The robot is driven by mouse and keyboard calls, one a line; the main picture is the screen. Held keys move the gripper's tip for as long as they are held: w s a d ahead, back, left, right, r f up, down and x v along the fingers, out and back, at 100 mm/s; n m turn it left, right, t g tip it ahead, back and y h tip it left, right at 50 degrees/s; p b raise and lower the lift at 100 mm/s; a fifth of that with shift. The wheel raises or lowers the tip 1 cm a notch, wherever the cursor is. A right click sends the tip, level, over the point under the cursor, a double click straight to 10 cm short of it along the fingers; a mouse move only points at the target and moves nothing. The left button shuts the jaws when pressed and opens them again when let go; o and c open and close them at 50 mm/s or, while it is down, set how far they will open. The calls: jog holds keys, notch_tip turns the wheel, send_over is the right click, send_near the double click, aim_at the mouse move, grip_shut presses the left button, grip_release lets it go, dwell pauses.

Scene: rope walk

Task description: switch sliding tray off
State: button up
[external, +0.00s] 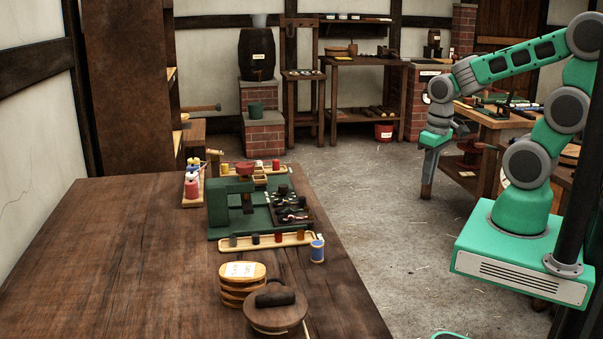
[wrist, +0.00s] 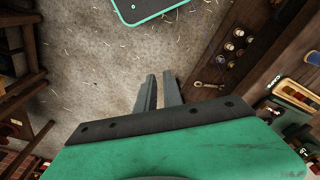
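A green machine (external: 228,205) stands on the long wooden table (external: 130,250) in the external view. A dark tray (external: 306,216) with several small dark pieces sits at its right side; this looks like the sliding tray. I cannot make out its switch or its on/off state. My gripper (wrist: 161,78) is high over the floor, well to the right of the table and apart from it. In the wrist view its two grey fingers stand a little apart with nothing between them.
Wooden strips with spools (external: 265,241) lie around the machine. A blue spool (external: 317,251), stacked wooden boxes (external: 242,285) and a round lidded pot (external: 275,315) stand nearer. Another workbench (external: 490,118) is behind my arm. Open floor (external: 365,200) lies between table and arm.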

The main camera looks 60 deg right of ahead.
jog(key=d+f, duration=0.1)
jog(key=f, duration=0.1)
jog(key=d+f+m+g, duration=0.1)
jog(key=f, duration=0.1)
jog(key=d+f+g+y, duration=0.1)
jog(key=f, duration=0.1)
jog(key=shift+w+d+f+m, duration=0.1)
jog(key=shift+d+m, duration=0.2)
grip_shut()
jog(key=w+f+n+t+y, duration=0.1)
jog(key=w+f+y, duration=0.15)
jog(key=w, duration=0.55)
jog(key=w+f+y, duration=0.2)
jog(key=w+f, duration=0.1)
jog(key=w, duration=0.5)
jog(key=w+a+r+t+y, duration=0.1)
jog(key=w+a+r+y, duration=0.1)
jog(key=r, duration=0.4)
jog(key=w+a+r+m+t+y, duration=0.1)
jog(key=w+a+r+t, duration=0.1)
jog(key=w+a+r, duration=0.3)
jog(key=shift+w+a+r+y, duration=0.25)
jog(key=shift+w+r+y, duration=0.1)
jog(key=shift+w+r, duration=0.4)
jog(key=shift+f, duration=0.15)
